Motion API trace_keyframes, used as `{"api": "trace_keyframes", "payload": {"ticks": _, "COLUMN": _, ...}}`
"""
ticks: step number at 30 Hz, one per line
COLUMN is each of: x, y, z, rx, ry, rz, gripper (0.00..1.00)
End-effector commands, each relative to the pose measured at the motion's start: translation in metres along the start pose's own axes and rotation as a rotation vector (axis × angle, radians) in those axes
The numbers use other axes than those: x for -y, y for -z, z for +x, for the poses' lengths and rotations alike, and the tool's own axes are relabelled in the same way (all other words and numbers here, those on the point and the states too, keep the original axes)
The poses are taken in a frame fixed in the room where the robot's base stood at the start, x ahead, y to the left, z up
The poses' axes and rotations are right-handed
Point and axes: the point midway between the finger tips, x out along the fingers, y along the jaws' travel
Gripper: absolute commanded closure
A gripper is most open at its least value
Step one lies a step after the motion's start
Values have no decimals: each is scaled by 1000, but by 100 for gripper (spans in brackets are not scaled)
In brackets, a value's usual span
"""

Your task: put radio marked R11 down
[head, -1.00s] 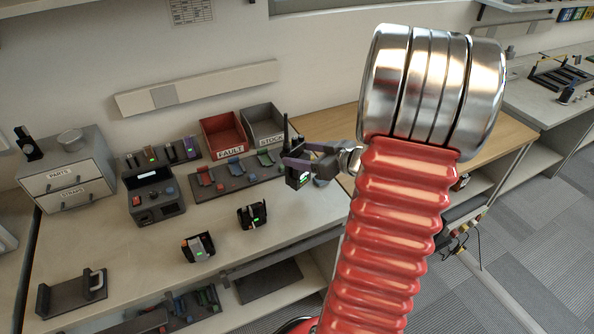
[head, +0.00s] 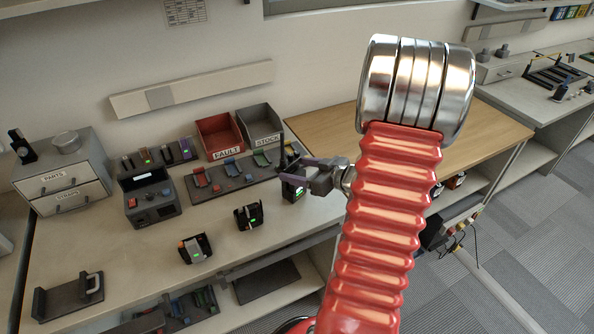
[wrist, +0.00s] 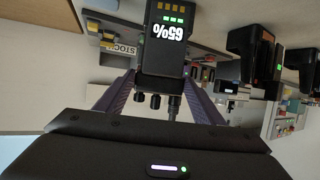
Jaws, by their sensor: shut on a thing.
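My gripper (head: 308,178) reaches left from my red arm over the right part of the long bench. It is shut on a dark radio (head: 292,191) with a green light and an antenna. In the wrist view the radio (wrist: 166,40) hangs between the purple fingers, its screen reading 65% upside down and its knobs and antenna pointing down the picture. I cannot read an R11 mark on it. Whether its base touches the bench top (head: 215,222) is not clear.
Two other radios stand on the bench, one near the middle (head: 248,216) and one further left (head: 194,249). Behind are a rack with coloured slots (head: 230,178), a red FAULT bin (head: 219,134) and a grey STOCK bin (head: 260,124). Bare bench lies between the radios and my gripper.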

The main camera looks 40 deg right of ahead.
Motion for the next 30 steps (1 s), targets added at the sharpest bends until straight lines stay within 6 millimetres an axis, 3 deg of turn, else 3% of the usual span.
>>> {"api": "trace_keyframes", "payload": {"ticks": 11, "x": -1, "y": -2, "z": 1, "rx": -1, "ry": -1, "rz": -1, "gripper": 90}}
{"api": "trace_keyframes", "payload": {"ticks": 12, "x": 0, "y": -3, "z": 1, "rx": 0, "ry": -1, "rz": -1, "gripper": 37}}
{"api": "trace_keyframes", "payload": {"ticks": 20, "x": 0, "y": -2, "z": 1, "rx": 0, "ry": -1, "rz": -1, "gripper": 19}}
{"api": "trace_keyframes", "payload": {"ticks": 30, "x": 0, "y": 0, "z": 0, "rx": 0, "ry": -1, "rz": -2, "gripper": 19}}
